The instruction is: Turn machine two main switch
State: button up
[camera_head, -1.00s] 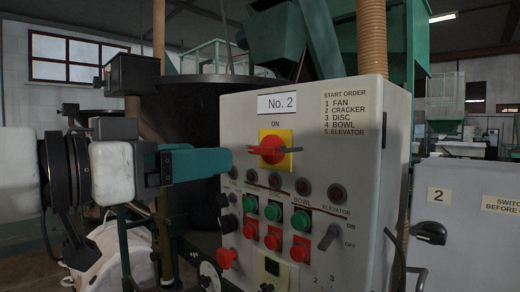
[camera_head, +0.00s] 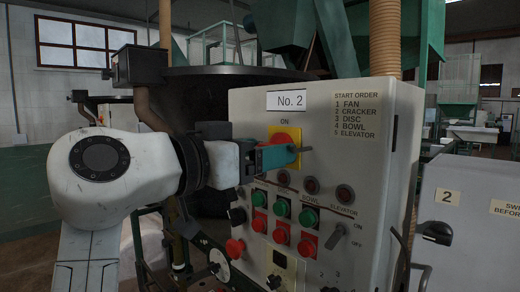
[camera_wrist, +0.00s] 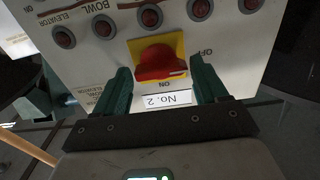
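The main switch is a red rotary knob on a yellow plate (camera_head: 281,135), below the "No. 2" label on the grey control panel (camera_head: 350,120). In the head view my gripper (camera_head: 290,154) is in front of the knob and hides much of it. In the wrist view the red knob (camera_wrist: 160,64) shows whole, with its handle lying across the picture.
Below the switch are a row of indicator lamps (camera_head: 344,193), green buttons (camera_head: 307,218) and red buttons (camera_head: 305,248), and a grey selector (camera_head: 338,236). A second grey cabinet marked "2" (camera_head: 470,235) stands at the right. A large dark drum stands behind the panel.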

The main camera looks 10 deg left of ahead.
jog(key=c, duration=0.7)
jog(key=shift+c, duration=0.2)
jog(key=shift+m+b, duration=0.3)
jog(key=shift+b, duration=0.15)
jog(key=shift+s+m+b, duration=0.1)
jog(key=shift+m+b, duration=4.55)
jog(key=shift+m, duration=3.95)
jog(key=o, duration=0.8)
